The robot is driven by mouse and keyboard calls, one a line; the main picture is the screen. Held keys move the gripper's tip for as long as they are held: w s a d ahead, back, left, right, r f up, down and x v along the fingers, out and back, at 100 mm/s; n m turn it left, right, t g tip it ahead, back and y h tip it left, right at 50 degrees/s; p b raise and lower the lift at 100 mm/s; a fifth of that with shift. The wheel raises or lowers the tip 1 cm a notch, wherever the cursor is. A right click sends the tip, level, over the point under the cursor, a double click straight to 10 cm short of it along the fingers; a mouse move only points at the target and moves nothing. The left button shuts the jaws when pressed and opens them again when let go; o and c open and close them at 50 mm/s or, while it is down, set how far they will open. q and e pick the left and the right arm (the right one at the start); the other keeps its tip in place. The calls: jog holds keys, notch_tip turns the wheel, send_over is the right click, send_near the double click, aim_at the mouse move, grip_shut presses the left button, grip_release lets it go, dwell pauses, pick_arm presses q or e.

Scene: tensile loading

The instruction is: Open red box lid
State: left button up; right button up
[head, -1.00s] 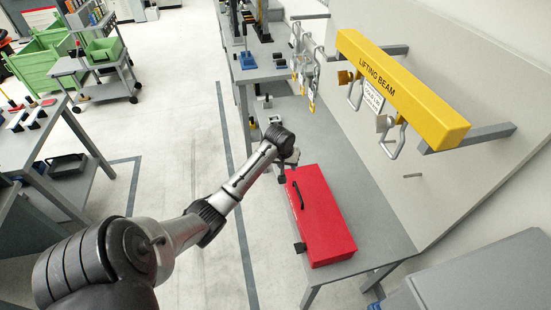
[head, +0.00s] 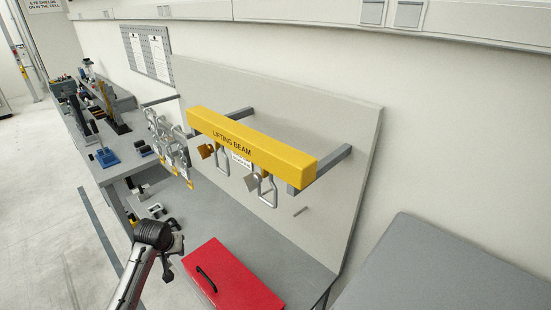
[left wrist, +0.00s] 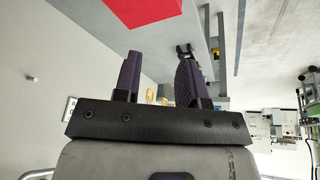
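The red box (head: 232,279) lies on the grey bench at the bottom of the head view, its near end cut off by the frame. Its lid looks shut, with a black handle (head: 206,279) along the left side. My left gripper (head: 174,260) is just beyond the far left corner of the box, apart from it in this view. In the left wrist view, the two dark fingers of my left gripper (left wrist: 160,65) stand apart with nothing between them. Part of the red box (left wrist: 140,8) shows beyond the fingertips. My right gripper is not in view.
A yellow lifting beam (head: 250,141) with hanging shackles juts out above the bench from the back panel (head: 340,130). Metal hooks (head: 165,140) hang left of it. Small items lie on the bench (head: 230,222) behind my gripper. A grey surface (head: 430,270) stands at right.

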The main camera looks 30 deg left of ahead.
pick_arm(q)
jog(key=w+d+r+m+t+y, duration=0.25)
jog(key=d+r+m, duration=0.2)
jog(key=r, duration=0.35)
jog(key=s+d+m+t, duration=0.2)
jog(key=s+d+m, duration=0.2)
jog(key=d, duration=0.9)
jog(key=s+d+f+m+h, duration=0.1)
jog(key=s+d+f+h, duration=0.15)
jog(key=s+d, duration=0.3)
jog(key=s+d+f+m+h, duration=0.1)
jog(key=s+d+f, duration=0.2)
jog(key=s+d, duration=0.3)
jog(key=s+d+f+g+h, duration=0.1)
jog(key=s+d+f+g, duration=0.45)
jog(key=s+f, duration=0.55)
notch_tip(320, 180, up, 20)
jog(key=s+t+p, duration=0.1)
jog(key=p, duration=1.7)
jog(key=shift+s+d+r, duration=0.2)
jog(key=shift+s, duration=0.1)
